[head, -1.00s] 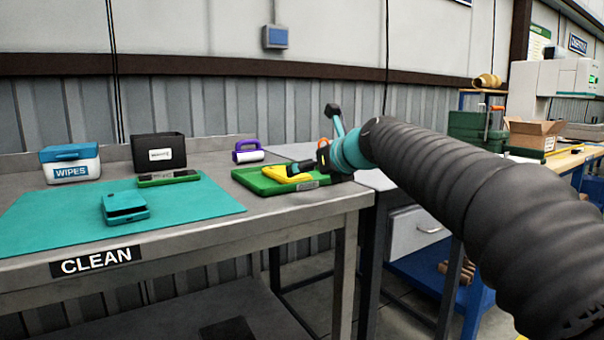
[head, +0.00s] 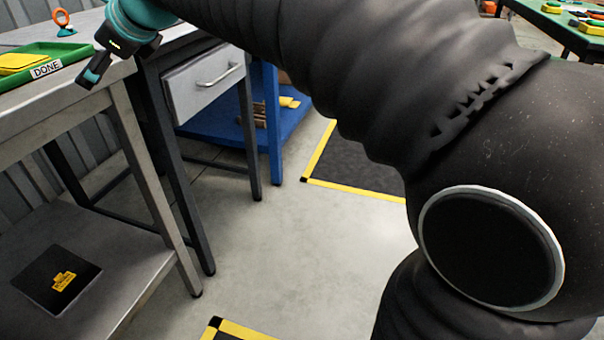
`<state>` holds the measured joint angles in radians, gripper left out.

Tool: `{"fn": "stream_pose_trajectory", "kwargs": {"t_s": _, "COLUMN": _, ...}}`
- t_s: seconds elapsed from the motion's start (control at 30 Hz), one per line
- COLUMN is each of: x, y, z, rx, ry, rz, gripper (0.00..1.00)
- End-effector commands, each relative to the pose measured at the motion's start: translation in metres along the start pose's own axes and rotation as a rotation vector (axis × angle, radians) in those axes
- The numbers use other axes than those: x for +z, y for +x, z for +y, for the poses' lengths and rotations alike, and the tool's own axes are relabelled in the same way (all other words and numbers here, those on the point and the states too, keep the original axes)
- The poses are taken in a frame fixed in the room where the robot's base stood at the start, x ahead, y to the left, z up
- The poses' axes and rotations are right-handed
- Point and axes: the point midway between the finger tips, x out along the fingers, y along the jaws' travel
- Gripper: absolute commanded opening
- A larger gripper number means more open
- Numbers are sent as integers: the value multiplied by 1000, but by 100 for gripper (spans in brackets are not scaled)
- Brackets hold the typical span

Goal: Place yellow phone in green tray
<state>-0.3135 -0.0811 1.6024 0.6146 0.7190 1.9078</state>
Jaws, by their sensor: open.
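The yellow phone (head: 22,63) lies in the green tray (head: 62,52) at the upper left, and the tray carries a label reading DONE. The left parts of both are cut off by the picture's edge. My gripper (head: 90,72) is open and empty, just right of the tray and apart from the phone, by the corner of the metal table.
The metal table's lower shelf (head: 130,285) holds a dark flat item with a yellow mark (head: 62,280). A drawer unit (head: 205,82) and a blue shelf (head: 220,122) stand to the right. The grey floor (head: 290,250) is open, with yellow-black floor markings.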

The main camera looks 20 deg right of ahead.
Motion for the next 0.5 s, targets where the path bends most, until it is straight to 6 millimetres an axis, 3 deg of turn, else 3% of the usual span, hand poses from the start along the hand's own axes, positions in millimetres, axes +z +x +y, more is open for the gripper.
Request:
{"fn": "stream_pose_trajectory", "kwargs": {"t_s": 0.03, "x": -22, "y": -16, "z": 7, "rx": -4, "ry": -114, "rz": 43, "gripper": 99}}
{"fn": "stream_pose_trajectory", "kwargs": {"t_s": 0.27, "x": -122, "y": -74, "z": 49, "rx": 70, "ry": -694, "rz": 247, "gripper": 99}}
{"fn": "stream_pose_trajectory", "kwargs": {"t_s": 0.5, "x": -227, "y": -131, "z": 111, "rx": 287, "ry": -1269, "rz": 414, "gripper": 99}}
